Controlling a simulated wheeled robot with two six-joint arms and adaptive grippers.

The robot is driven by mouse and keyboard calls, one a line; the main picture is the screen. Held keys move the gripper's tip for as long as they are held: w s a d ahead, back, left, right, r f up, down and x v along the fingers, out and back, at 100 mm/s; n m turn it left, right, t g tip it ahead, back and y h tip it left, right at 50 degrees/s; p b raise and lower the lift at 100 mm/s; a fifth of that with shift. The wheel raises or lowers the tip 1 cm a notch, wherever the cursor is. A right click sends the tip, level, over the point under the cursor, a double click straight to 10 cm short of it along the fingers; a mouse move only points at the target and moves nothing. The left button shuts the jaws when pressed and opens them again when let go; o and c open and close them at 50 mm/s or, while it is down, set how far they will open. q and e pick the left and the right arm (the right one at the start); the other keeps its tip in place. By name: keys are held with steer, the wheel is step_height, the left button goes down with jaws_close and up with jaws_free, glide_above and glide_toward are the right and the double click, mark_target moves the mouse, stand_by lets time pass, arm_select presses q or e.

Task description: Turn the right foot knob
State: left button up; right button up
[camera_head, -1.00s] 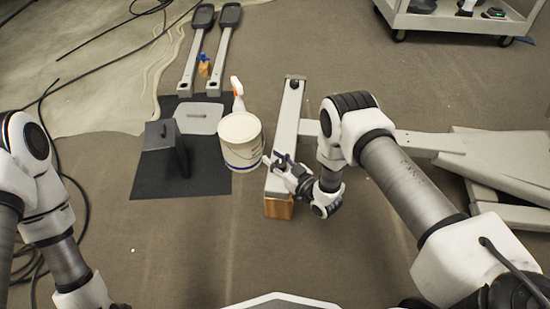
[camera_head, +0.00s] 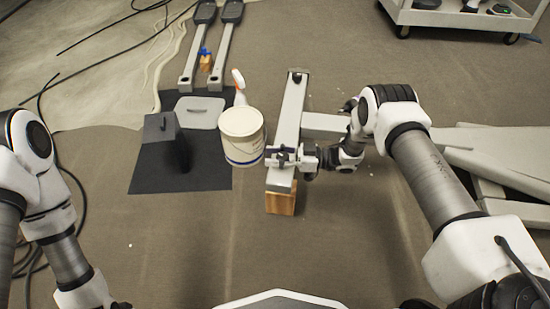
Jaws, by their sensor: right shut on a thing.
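A long pale grey base beam (camera_head: 291,116) of the elliptical lies on the floor right of the bucket, with a dark cap on its far end. Its near end sits over a wooden block (camera_head: 281,203). My right gripper (camera_head: 279,156) reaches in from the right across the beam, near that end, and is shut on the foot knob. The fingers mostly hide the knob, so its turn angle cannot be told. My left arm (camera_head: 45,210) is at the left edge; its gripper is out of view below.
A white bucket (camera_head: 242,138) with a spray bottle (camera_head: 239,85) behind it stands close left of the beam. A black mat (camera_head: 205,181) holds a dark part. Two pedal arms (camera_head: 222,45) lie beyond. Pale frame parts (camera_head: 490,165) lie right; a cart (camera_head: 455,18) stands behind.

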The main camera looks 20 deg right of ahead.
steer(key=n+g+b, duration=0.2)
steer(key=g+b, duration=0.1)
steer(key=s+n+g+b, duration=0.1)
steer(key=n+g+b, duration=0.1)
steer(key=g+b, duration=0.1)
steer(key=n+g+b, duration=0.3)
steer(key=g, duration=0.1)
steer(key=shift+s+f+g+y, duration=0.15)
steer(key=shift+f+g+y, duration=0.15)
steer(key=shift+f+g, duration=0.1)
jaws_close()
arm_select(q)
steer(key=shift+t, duration=0.4)
steer(key=shift+w+a+f+b, duration=0.1)
steer(key=shift+w+f+b, duration=0.3)
steer(key=shift+f, duration=1.6)
steer(key=shift+w+f+b, duration=0.25)
steer(key=shift+w+f, duration=0.1)
steer(key=shift+f, duration=1.7)
steer(key=shift+w+a+f+b, duration=0.1)
steer(key=shift+w+f+b, duration=0.3)
steer(key=shift+f, duration=1.6)
arm_select(e)
steer(key=shift+s+d+r+n+g+h, duration=0.1)
steer(key=shift+r+n+g+h, duration=0.1)
steer(key=shift+n+g, duration=0.3)
steer(key=shift+s+d+r+n+g+h, duration=0.1)
steer(key=shift+n+g+h, duration=0.15)
steer(key=shift+g, duration=0.45)
